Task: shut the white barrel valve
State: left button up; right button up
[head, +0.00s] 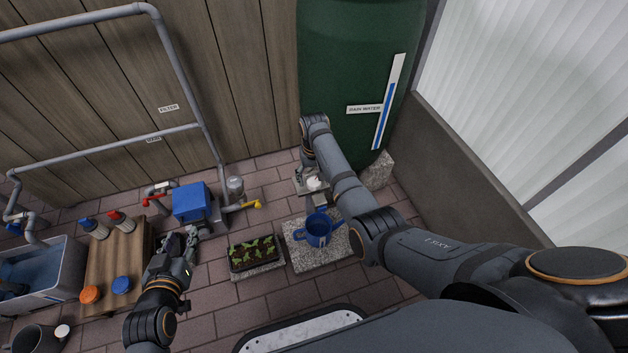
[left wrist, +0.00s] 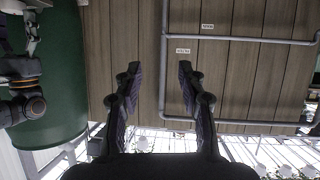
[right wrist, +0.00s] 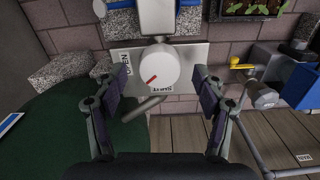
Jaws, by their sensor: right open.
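The white barrel valve (right wrist: 158,66) is a round white knob on a pale plate (right wrist: 192,52) in the right wrist view. A red line on its face points down-left, between a label at the plate's left, apparently OPEN, and an upside-down SHUT label below the knob. In the head view the valve (head: 314,183) is partly hidden by my right arm. My right gripper (right wrist: 161,76) is open, one finger on each side of the knob, with gaps visible. My left gripper (head: 183,240) is near the blue box; its fingers (left wrist: 159,68) are apart and empty in the left wrist view.
A green rain water tank (head: 345,75) stands behind the valve. A blue watering can (head: 318,229) stands below it on a stone slab (head: 300,257). A seedling tray (head: 253,253), a blue box (head: 191,202) and a wooden bench (head: 103,262) with bottles lie leftward.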

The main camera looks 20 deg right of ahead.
pick_arm(q)
notch_tip(320, 180, up, 6)
jog(key=w+t, duration=0.2)
jog(key=shift+w+t, duration=0.35)
jog(key=shift+t, duration=0.05)
pick_arm(e)
jog(key=shift+f, duration=0.6)
pick_arm(q)
jog(key=shift+a, duration=0.1)
jog(key=shift+f, duration=0.1)
pick_arm(e)
jog(key=c, duration=1.2)
